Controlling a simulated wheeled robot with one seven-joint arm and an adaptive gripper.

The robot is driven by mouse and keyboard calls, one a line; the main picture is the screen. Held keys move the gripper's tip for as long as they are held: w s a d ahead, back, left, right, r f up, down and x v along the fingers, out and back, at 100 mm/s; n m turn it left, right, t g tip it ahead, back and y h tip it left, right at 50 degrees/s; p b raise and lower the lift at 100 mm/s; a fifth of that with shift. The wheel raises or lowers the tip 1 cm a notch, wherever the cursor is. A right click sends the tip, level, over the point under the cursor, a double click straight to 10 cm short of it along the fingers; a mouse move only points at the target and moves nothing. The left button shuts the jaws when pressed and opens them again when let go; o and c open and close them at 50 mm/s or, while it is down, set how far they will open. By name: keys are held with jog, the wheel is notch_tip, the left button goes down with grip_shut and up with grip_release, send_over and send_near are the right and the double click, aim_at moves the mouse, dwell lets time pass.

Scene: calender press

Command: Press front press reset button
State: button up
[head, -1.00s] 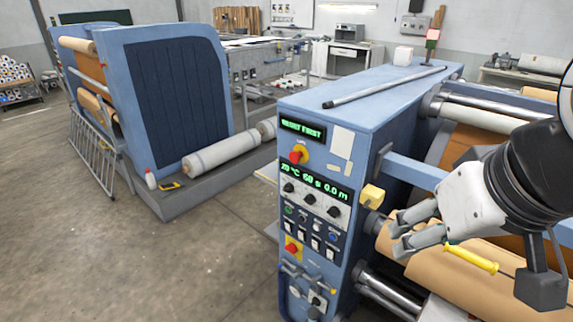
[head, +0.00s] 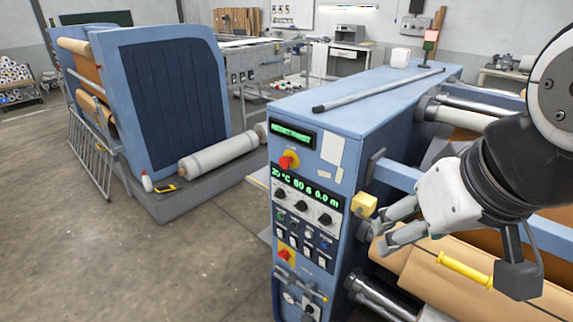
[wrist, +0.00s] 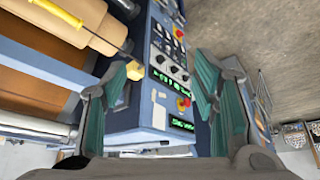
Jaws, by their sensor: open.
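The front press (head: 355,110) is a blue cabinet with a control panel (head: 309,196) on its near end. A row of small round buttons, green, pale and blue, sits below three black knobs. A blue button (head: 325,244) is at the right end of that row; I cannot read its label. Red stop knobs on yellow plates sit above (head: 288,161) and below (head: 285,255). My gripper (head: 382,232) is open and empty, right of the panel, beside the yellow block, apart from the buttons. In the wrist view the panel (wrist: 172,50) shows between the fingers.
A yellow block (head: 364,205) sticks out at the cabinet's corner near my fingers. Brown rolls and a yellow-handled tool (head: 465,269) lie under my arm. A grey rod (head: 375,90) lies on top. Floor (head: 200,260) to the left is clear.

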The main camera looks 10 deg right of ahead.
grip_shut()
dwell(1.3)
